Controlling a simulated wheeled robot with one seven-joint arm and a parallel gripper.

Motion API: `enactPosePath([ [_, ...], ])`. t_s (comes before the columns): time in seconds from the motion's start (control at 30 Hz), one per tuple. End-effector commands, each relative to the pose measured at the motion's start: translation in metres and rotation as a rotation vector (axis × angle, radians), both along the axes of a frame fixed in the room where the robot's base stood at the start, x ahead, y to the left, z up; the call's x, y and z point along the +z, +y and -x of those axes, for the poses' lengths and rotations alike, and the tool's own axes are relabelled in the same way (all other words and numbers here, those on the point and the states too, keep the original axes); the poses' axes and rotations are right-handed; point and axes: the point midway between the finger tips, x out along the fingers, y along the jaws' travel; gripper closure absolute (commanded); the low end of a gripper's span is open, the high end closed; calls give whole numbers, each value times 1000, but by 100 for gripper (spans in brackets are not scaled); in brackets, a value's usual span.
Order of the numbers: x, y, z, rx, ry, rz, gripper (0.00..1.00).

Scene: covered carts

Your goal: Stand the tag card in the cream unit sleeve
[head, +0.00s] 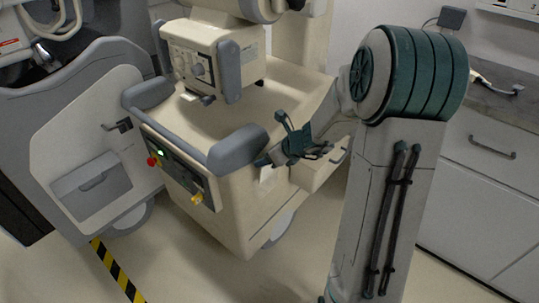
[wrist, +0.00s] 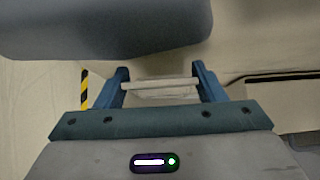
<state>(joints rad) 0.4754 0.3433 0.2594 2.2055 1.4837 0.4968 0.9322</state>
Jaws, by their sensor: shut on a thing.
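The cream unit (head: 230,205) stands in the middle of the head view, with grey bumpers and a green-lit panel. My gripper (head: 266,160) is at its right front corner, close beside the grey bumper. In the wrist view my gripper (wrist: 162,80) is shut on the pale tag card (wrist: 160,84), seen nearly edge-on as a thin strip between the blue fingers. In the head view a small whitish patch shows just under the fingers; I cannot tell whether it is card or sleeve. The sleeve cannot be made out clearly, nor whether the card touches it.
A grey bumper (wrist: 105,25) fills the upper left of the wrist view, close to the fingers. A cream side bin (head: 325,168) juts out right of the gripper. A grey cart (head: 90,150) stands at left, drawers (head: 490,165) at right.

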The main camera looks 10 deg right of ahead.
Motion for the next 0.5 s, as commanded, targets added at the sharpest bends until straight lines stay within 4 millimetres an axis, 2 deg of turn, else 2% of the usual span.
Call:
enactPosePath([
  [0.3, -2, 0, 0, 1, -1, 0, 59],
  [0.33, -2, 0, 0, 1, -1, 0, 31],
  [0.4, -2, 0, 0, 1, -1, 0, 12],
  [0.5, -2, 0, 0, 1, -1, 0, 12],
])
